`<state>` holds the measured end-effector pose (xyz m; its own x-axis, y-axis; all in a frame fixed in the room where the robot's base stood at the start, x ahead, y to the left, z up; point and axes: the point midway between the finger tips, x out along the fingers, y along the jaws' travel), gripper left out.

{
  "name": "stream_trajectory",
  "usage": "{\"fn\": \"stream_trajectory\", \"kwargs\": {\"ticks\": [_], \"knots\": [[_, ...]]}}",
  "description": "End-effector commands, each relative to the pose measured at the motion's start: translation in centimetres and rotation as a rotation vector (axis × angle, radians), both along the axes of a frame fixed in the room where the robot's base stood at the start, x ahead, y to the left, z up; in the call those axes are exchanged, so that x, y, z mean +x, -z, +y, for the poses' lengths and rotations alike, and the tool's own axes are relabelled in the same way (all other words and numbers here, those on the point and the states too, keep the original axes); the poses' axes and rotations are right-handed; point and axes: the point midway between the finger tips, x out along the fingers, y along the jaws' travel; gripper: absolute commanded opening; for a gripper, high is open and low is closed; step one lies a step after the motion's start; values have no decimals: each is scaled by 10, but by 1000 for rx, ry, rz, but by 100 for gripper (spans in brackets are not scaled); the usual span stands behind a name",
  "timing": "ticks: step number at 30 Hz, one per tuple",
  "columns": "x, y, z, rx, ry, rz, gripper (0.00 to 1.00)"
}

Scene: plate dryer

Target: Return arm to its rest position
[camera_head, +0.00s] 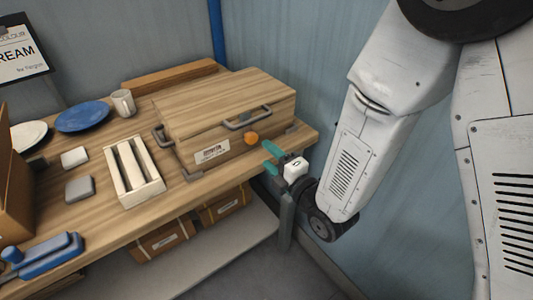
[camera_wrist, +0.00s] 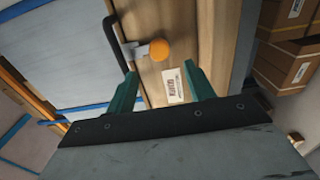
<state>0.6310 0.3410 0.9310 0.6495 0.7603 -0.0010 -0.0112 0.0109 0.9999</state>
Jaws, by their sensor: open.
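My gripper (camera_head: 271,159) is at the right front corner of the workbench, just in front of a closed wooden box, the plate dryer (camera_head: 225,105). Its teal fingers are apart with nothing between them. In the wrist view my gripper (camera_wrist: 162,92) faces the box front (camera_wrist: 155,85), with a white label (camera_wrist: 173,86) showing beyond the fingers. An orange knob (camera_head: 251,138) sits on the box front; it also shows in the wrist view (camera_wrist: 159,49). The lid's dark handle (camera_head: 247,118) is above the knob. I cannot tell whether a finger touches the box.
On the workbench (camera_head: 100,217) stand a wooden rack (camera_head: 132,172), a mug (camera_head: 123,102), a blue plate (camera_head: 83,116), a white plate (camera_head: 28,134) and a blue tool (camera_head: 45,257). Cardboard boxes (camera_head: 164,240) sit below. A blue wall (camera_head: 315,70) is close behind my arm.

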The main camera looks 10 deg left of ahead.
Motion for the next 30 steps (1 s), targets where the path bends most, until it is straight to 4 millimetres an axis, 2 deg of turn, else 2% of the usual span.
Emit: {"fn": "stream_trajectory", "kwargs": {"ticks": [12,14,17,19,21,23,26,30], "knots": [[0,1,0,13,0,18,53],[0,9,0,11,2,80,53],[-1,40,-4,-29,27,268,53],[-6,71,-12,-76,69,448,53],[-12,91,-24,-115,134,626,53],[-14,99,-38,-137,211,765,53],[-17,101,-69,-152,366,976,53],[-27,85,-121,-131,627,1233,53]]}}
